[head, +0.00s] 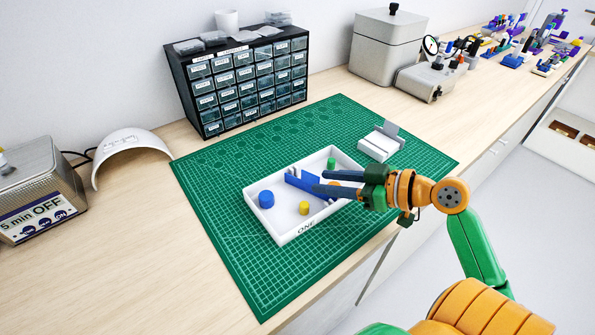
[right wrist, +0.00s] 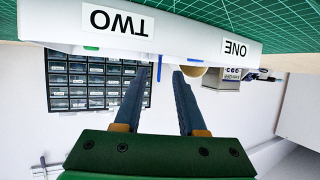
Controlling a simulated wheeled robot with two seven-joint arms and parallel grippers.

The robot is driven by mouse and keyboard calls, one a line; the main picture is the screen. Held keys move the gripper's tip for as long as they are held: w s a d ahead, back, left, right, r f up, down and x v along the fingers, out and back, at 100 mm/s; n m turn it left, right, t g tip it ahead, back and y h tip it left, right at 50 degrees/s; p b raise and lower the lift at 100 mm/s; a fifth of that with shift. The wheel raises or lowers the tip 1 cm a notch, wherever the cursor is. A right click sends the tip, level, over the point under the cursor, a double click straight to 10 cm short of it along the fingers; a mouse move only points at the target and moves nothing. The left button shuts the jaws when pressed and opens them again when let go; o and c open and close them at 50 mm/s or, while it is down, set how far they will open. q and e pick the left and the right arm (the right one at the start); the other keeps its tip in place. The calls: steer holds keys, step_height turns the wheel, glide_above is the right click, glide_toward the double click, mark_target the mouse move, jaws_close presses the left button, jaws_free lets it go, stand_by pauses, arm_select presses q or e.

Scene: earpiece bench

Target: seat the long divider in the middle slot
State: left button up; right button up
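The long blue divider (head: 301,181) stands across the middle of the white tray (head: 273,229), its left end by small white posts (head: 293,171). Its right part is hidden behind my right gripper, and I cannot tell how deep it sits. My right gripper (head: 318,181) is over the tray with its fingers spread. In the right wrist view the open fingertips (right wrist: 162,72) reach the tray's labelled side (right wrist: 185,36). A thin blue strip, probably the divider's edge, shows between them, apart from both fingers. My left gripper is not in view.
The tray holds a blue cylinder (head: 266,199), a yellow one (head: 304,208) and a green one (head: 331,163). A pale holder (head: 379,144) with a grey plate stands behind on the green mat (head: 225,180). A drawer cabinet (head: 240,85) stands at the back. The mat's left part is clear.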

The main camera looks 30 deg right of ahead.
mark_target(310, 184)
steer(key=shift+w+a, duration=0.15)
steer(key=shift+w, duration=0.05)
steer(key=shift+w+a+f+p, duration=0.1)
steer(key=shift+w+a+p, duration=0.15)
steer(key=shift+w+p, duration=0.2)
steer(key=shift+w+a+p, duration=0.2)
steer(key=shift+w+p, duration=0.15)
steer(key=shift+w, duration=0.15)
steer(key=shift+x, duration=1.2)
steer(key=shift+d+f, duration=0.15)
steer(key=shift+f, duration=0.1)
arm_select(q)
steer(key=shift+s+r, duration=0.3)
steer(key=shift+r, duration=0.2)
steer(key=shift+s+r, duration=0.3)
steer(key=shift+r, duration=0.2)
arm_select(e)
steer(key=shift+s, duration=0.1)
jaws_close()
